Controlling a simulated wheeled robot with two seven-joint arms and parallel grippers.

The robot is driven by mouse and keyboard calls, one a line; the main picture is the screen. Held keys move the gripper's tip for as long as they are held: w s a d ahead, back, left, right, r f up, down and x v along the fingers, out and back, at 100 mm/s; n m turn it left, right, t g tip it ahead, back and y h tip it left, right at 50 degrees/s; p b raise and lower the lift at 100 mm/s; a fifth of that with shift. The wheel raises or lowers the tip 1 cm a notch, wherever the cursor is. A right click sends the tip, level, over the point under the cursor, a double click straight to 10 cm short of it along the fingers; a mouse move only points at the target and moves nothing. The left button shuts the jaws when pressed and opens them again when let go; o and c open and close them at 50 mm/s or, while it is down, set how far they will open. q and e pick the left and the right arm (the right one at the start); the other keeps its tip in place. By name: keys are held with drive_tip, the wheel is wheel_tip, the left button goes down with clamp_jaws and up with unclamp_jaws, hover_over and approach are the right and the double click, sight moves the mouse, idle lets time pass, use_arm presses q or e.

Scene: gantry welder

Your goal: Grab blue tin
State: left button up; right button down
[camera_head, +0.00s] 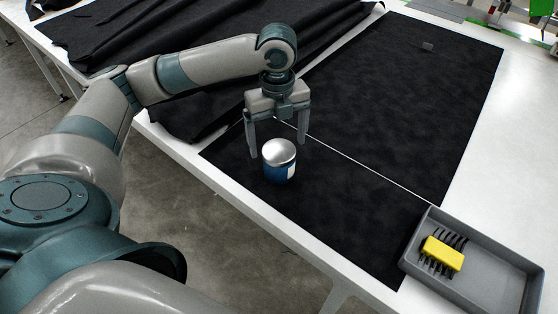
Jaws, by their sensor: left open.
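The blue tin (279,166), with a silver lid and a dark and blue side, stands upright on the black cloth near the table's front edge. My left gripper (277,146) points down just behind and over the tin. Its two fingers are spread apart, one to the left of the tin and one to the right and behind it. The jaws are open; from this view I cannot tell whether a finger touches the tin. My right gripper is out of view.
A grey tray (482,262) holding a yellow and black brush-like item (442,254) stands at the right. Folded black cloth (190,30) lies behind my left arm.

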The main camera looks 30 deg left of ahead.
sight(279, 150)
use_arm(q)
wheel_tip(279, 150, down, 4)
drive_tip(key=shift+d+r+p, duration=0.1)
drive_tip(key=shift+r+p, duration=0.05)
drive_tip(key=shift+p, duration=0.65)
drive_tip(key=shift+w+f, duration=0.1)
drive_tip(key=shift+f, duration=0.55)
drive_tip(key=c, duration=1.5)
drive_tip(key=shift+r, duration=0.1)
